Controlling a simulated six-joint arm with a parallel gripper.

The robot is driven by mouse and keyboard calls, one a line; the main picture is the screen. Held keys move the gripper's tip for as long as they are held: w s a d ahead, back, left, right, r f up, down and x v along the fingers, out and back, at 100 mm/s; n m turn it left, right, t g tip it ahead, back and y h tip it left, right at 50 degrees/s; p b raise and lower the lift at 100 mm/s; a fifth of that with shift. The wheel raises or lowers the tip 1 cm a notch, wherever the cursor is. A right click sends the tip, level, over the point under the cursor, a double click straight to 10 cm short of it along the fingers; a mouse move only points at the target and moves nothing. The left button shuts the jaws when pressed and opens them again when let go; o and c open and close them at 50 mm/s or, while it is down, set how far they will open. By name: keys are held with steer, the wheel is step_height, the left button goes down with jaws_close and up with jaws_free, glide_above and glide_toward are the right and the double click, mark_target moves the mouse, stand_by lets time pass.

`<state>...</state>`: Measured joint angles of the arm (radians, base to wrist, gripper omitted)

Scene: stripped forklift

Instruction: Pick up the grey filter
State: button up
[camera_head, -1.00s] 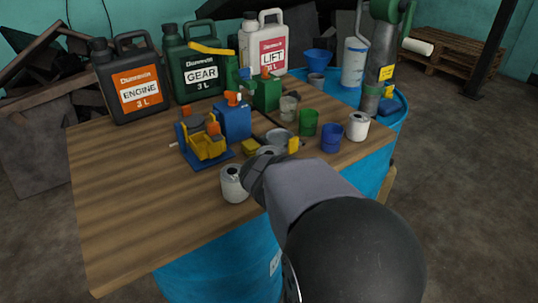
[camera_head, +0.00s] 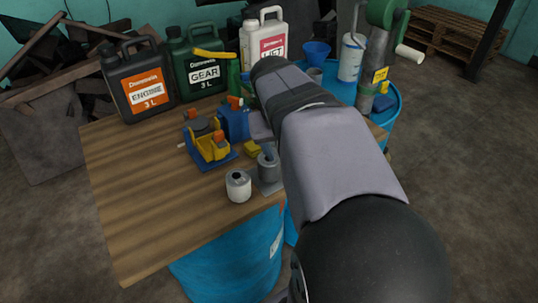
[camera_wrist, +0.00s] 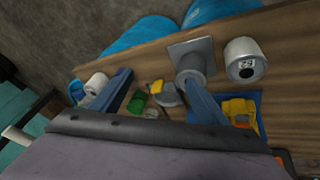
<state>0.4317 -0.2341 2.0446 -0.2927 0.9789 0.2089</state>
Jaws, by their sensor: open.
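A grey cylinder (camera_head: 268,164) with a dark hole in its top, which looks like the grey filter, stands upright on a square grey plate (camera_head: 270,185) near the table's front edge. In the wrist view the cylinder (camera_wrist: 197,64) and plate (camera_wrist: 183,46) are right of centre. My gripper (camera_wrist: 158,77) is open and empty, its two blue-grey fingers spread wide. The right fingertip overlaps the cylinder's near side in the picture; I cannot tell whether they touch. In the head view my arm hides most of the gripper; one finger (camera_head: 261,126) shows.
A white filter (camera_head: 238,187) stands beside the plate, and another (camera_wrist: 97,83) is further along the table. A yellow-blue device (camera_head: 208,146) is behind. Large oil canisters (camera_head: 142,85) line the back. A green cup (camera_wrist: 137,102) lies between the fingers in the wrist view. The left tabletop is clear.

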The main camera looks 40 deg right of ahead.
mark_target(272, 166)
steer(key=shift+w+a+f+n+t+y+p, duration=0.15)
steer(key=shift+w+a+t+y+p, duration=0.35)
steer(key=shift+w+a, duration=0.3)
steer(key=shift+w+a+r+n+t+y+p, duration=0.15)
steer(key=shift+w+a+t+y+p, duration=0.15)
steer(key=shift+w+a+y+p, duration=0.45)
steer(key=shift+s+p+x, duration=0.2)
steer(key=shift+p+x, duration=0.2)
steer(key=shift+x, duration=3.3)
steer(key=shift+a+f, duration=0.1)
steer(key=shift+a, duration=0.05)
steer(key=shift+c, duration=0.6)
steer(key=c, duration=1.2)
